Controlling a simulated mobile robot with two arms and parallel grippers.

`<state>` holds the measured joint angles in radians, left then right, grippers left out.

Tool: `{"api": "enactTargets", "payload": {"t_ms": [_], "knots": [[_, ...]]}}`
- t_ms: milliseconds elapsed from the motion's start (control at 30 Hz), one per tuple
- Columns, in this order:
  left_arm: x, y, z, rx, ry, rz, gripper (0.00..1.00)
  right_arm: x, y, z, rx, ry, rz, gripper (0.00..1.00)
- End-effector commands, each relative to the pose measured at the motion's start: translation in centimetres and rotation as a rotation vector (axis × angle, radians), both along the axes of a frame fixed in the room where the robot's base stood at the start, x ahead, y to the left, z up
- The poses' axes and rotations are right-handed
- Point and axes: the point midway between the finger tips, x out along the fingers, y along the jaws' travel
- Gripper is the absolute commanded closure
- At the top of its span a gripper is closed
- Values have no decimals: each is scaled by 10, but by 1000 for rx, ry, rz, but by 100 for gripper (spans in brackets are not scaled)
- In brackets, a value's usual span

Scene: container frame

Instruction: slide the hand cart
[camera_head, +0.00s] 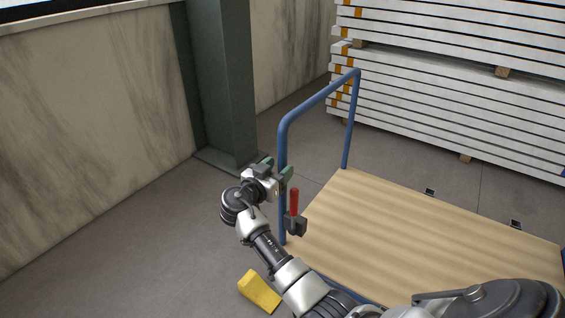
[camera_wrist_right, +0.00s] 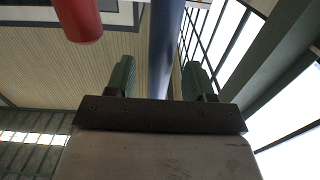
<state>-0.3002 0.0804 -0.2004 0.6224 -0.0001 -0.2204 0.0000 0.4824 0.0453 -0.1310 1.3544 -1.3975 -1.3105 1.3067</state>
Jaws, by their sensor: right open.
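The hand cart has a flat wooden deck (camera_head: 400,240) and a blue tubular handle (camera_head: 318,99) standing at its left end. My right gripper (camera_head: 278,169) is at the handle's near upright post, with its green fingers apart. In the right wrist view, the blue post (camera_wrist_right: 166,40) shows between the two open fingers (camera_wrist_right: 159,78); I cannot tell whether either touches it. A red lever (camera_head: 294,202) on a dark bracket stands close to the post, just below the gripper, and also shows in the right wrist view (camera_wrist_right: 77,18). My left gripper is out of view.
A yellow wedge (camera_head: 259,291) lies on the floor by the cart's near left corner. A green steel column (camera_head: 229,85) and a stained wall (camera_head: 95,130) stand at left. Stacked white panels (camera_head: 450,95) stand behind the cart.

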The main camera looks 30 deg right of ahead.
Motion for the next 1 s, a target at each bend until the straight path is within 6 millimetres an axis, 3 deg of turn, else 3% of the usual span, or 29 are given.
{"api": "enactTargets", "payload": {"t_ms": [200,533,867,1000], "knots": [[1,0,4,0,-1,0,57,9,-19,0,0,1,1,47],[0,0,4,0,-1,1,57,9,-22,-1,1,1,2,48],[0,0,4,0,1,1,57,9,-22,-1,0,2,2,99],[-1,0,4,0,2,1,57,9,-22,-1,0,2,2,100]]}}
